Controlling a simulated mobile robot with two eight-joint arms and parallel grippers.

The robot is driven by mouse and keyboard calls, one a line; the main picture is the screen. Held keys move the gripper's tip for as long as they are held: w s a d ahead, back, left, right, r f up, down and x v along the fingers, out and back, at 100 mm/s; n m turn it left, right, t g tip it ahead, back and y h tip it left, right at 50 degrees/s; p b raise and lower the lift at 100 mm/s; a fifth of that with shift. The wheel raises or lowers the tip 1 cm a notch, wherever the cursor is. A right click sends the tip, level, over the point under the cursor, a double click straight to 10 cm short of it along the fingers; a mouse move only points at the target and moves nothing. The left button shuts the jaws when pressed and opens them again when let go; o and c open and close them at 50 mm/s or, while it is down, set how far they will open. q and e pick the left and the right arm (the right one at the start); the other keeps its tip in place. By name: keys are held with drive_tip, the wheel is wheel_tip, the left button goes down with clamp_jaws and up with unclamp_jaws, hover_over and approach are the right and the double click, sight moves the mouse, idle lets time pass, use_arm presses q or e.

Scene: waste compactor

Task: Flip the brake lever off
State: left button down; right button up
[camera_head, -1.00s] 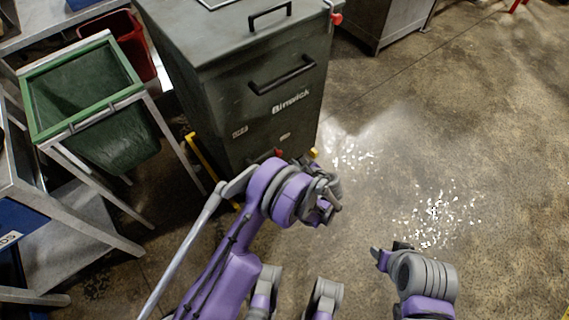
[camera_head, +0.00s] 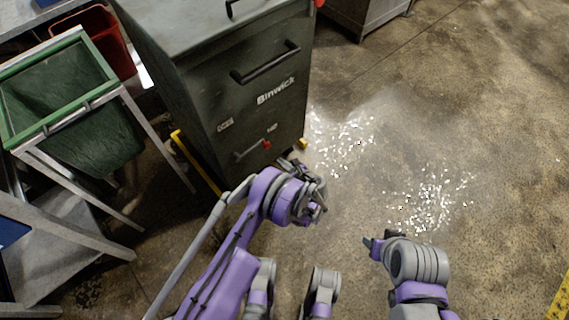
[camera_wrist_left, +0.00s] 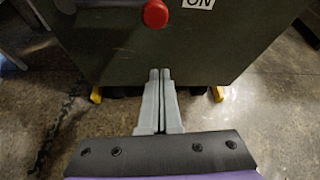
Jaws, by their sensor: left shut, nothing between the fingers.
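The brake lever (camera_head: 252,149) is a short bar with a red knob at its right end, low on the front of the dark green compactor (camera_head: 225,95). In the left wrist view the red knob (camera_wrist_left: 155,13) is at the top edge, beside a white label (camera_wrist_left: 199,3) reading "ON". My left gripper (camera_head: 318,203) is below and right of the lever in the head view. Its fingers (camera_wrist_left: 160,85) are shut and empty, apart from the knob and pointing toward the compactor's lower front. My right gripper (camera_head: 376,243) is over the floor at right; its finger gap is unclear.
A green bin (camera_head: 80,125) in a metal frame stands left of the compactor, with a red bin (camera_head: 105,40) behind it. A yellow bar (camera_head: 193,160) lies along the compactor's lower left side.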

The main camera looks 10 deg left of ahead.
use_arm(q)
drive_tip(key=x, duration=0.6)
drive_tip(key=r, duration=0.4)
drive_tip(key=shift+s+a+b, duration=0.1)
drive_tip(key=shift+a+b, duration=0.2)
drive_tip(key=shift+a, duration=0.05)
use_arm(e)
drive_tip(key=shift+f, duration=0.55)
